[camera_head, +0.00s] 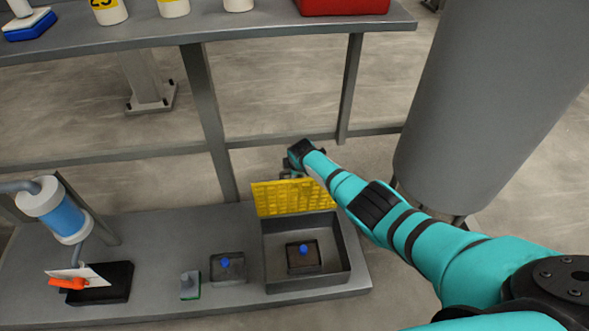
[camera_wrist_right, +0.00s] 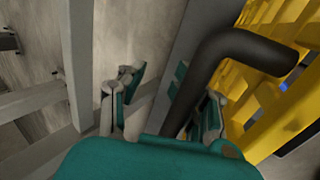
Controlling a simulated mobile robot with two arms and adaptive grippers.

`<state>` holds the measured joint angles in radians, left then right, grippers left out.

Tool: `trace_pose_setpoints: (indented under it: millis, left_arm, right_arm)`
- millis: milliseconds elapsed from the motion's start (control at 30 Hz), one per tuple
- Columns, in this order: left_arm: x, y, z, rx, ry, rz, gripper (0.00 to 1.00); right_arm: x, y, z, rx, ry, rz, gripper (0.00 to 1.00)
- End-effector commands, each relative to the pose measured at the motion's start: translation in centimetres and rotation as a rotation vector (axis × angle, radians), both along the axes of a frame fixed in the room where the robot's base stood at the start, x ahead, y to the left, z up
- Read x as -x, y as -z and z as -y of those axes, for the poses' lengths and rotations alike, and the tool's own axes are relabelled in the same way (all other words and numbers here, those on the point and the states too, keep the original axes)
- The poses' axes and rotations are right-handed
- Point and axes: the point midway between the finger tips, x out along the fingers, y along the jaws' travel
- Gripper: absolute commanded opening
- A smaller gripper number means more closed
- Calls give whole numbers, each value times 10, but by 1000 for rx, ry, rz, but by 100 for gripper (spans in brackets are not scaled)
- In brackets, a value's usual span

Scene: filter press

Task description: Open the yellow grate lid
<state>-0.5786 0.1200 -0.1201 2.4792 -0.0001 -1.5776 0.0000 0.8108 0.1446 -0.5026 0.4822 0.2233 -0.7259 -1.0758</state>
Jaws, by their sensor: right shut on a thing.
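The yellow grate lid (camera_head: 292,197) stands raised, roughly upright, along the back edge of a grey open box (camera_head: 345,262). The grate also fills the right side of the right wrist view (camera_wrist_right: 270,100). A black bent handle (camera_wrist_right: 235,45) joins the grate. My right gripper (camera_wrist_right: 168,105) has its fingers on either side of this handle and is shut on it. In the head view, my right gripper (camera_head: 293,172) is partly hidden just behind the top edge of the lid. My left gripper is not in view.
Inside the box sits a dark block with a blue knob (camera_head: 305,250). A similar block (camera_head: 228,268) and a small sponge-like item (camera_head: 190,285) stand left of it on the grey bench (camera_head: 150,235). A large grey tank (camera_head: 480,110) stands right, beside my right arm.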

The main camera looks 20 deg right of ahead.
Motion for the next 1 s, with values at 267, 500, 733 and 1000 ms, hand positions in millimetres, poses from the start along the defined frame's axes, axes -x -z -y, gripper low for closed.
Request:
trace_pose_setpoints:
  millis: [267,500,733,1000]
  left_arm:
    - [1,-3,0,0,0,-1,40]
    - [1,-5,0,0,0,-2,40]
    - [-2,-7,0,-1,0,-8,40]
    - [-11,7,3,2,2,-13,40]
  right_arm:
    - [-13,-18,6,7,1,32,25]
    - [-12,-21,7,9,1,31,25]
    - [-14,-39,7,8,0,32,25]
    - [-15,-51,8,9,1,34,25]
